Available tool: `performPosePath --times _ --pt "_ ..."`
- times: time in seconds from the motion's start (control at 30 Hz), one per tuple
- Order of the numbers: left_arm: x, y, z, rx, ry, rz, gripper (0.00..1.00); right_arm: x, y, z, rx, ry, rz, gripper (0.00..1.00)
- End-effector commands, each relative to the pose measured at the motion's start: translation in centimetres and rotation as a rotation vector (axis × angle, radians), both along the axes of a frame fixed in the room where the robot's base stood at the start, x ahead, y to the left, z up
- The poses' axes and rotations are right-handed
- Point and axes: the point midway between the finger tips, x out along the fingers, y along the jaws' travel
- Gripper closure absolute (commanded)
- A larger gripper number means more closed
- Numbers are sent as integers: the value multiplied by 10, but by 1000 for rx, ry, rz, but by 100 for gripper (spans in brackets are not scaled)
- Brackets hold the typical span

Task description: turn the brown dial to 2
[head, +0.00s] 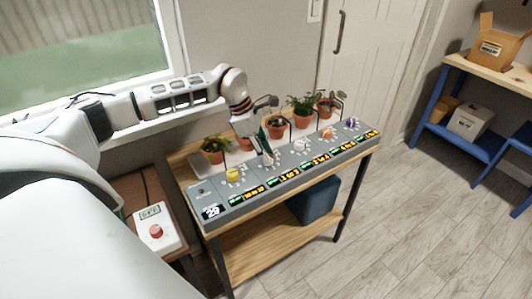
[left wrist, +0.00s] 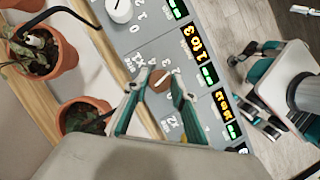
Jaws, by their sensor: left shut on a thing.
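The brown dial (left wrist: 160,80) sits on the grey control panel (left wrist: 205,58) in the left wrist view, with a pale pointer line on its top. Small white marks surround it, but I cannot read clearly which number the line points to. My left gripper (left wrist: 160,90) has its two teal fingers on either side of the dial and is shut on it. In the head view the left gripper (head: 267,157) reaches down onto the panel and mostly hides the dial. My right gripper (left wrist: 240,85) shows at the right of the left wrist view, fingers apart, clear of the panel.
The panel also carries a yellow dial (head: 233,174), a white dial (head: 301,145), an orange dial (head: 328,133) and a purple dial (head: 352,122). Several potted plants (head: 303,108) stand along the back. A box with a red button (head: 156,231) is at the left.

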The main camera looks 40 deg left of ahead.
Motion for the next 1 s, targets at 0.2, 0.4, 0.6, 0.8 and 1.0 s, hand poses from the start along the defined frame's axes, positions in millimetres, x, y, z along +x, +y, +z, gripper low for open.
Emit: performPosePath --times 0.2,0.4,0.6,0.8,1.0 --pt "1 1 0 0 1 -139 96 -2 2 -1 3 4 2 60" --pt "1 0 0 0 1 -225 96 1 2 0 2 -1 1 60" --pt "1 1 -1 1 1 -262 96 4 1 2 2 -7 1 60" --pt "1 1 -1 2 1 -269 96 6 0 3 1 -9 0 60" --pt "1 1 -1 1 1 -268 96 6 0 3 0 -10 -1 60"
